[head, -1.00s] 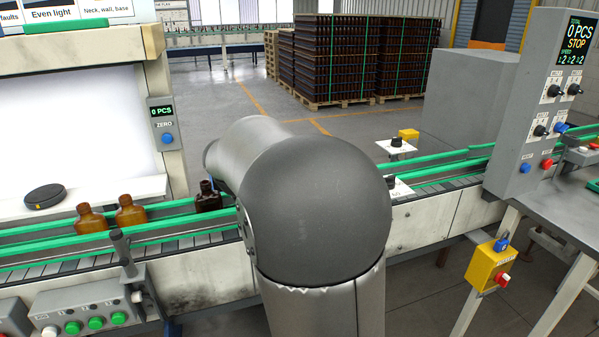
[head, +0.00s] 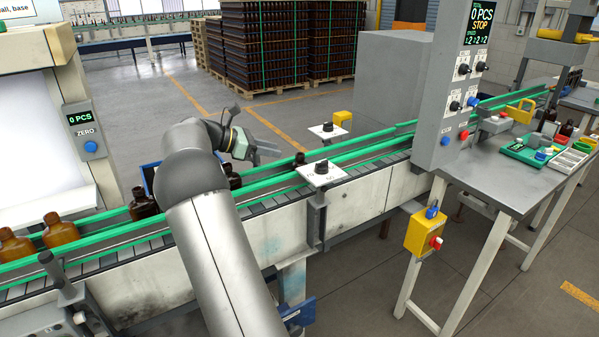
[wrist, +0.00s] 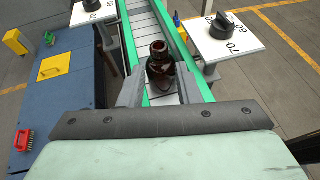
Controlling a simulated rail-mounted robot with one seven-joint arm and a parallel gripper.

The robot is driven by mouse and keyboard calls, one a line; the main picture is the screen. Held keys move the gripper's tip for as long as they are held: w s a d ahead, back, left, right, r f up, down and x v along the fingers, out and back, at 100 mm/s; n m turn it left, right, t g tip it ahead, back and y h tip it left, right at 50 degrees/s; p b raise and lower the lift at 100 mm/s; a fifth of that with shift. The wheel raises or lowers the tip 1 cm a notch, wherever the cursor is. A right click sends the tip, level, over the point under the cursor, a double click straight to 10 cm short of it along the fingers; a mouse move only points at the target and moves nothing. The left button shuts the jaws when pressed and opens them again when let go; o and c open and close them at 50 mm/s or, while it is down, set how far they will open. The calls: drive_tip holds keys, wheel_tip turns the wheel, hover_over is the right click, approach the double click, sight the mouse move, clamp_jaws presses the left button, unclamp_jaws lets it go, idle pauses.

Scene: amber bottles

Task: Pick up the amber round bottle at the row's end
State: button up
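A dark amber round bottle (wrist: 160,74) with an open neck stands upright on the conveyor in the wrist view. In the head view this bottle (head: 299,159) is small, just right of my gripper (head: 268,150). In the wrist view my gripper (wrist: 161,80) is open and empty, with one finger on each side of the bottle in the picture. The head view shows the fingers short of the bottle, pointing toward it. More bottles stand to the left in the row: a dark one (head: 143,204), one partly behind my arm (head: 233,177), and lighter amber ones (head: 60,231).
Green guide rails (head: 370,146) line both sides of the conveyor. White plates with black knobs flank it, one near (head: 322,172) and one far (head: 327,130). A grey control post (head: 450,90) stands right. The belt beyond the bottle is clear.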

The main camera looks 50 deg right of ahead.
sight(300, 158)
drive_tip(key=x, duration=0.4)
drive_tip(key=shift+s+d, duration=0.1)
drive_tip(key=shift+d, duration=0.05)
drive_tip(key=shift+f+p+x, duration=0.2)
drive_tip(key=shift+p+x, duration=0.2)
drive_tip(key=shift+x, duration=1.05)
drive_tip(key=shift+f+p+x, duration=0.2)
drive_tip(key=shift+p+x, duration=0.2)
drive_tip(key=shift+x, duration=1.05)
clamp_jaws()
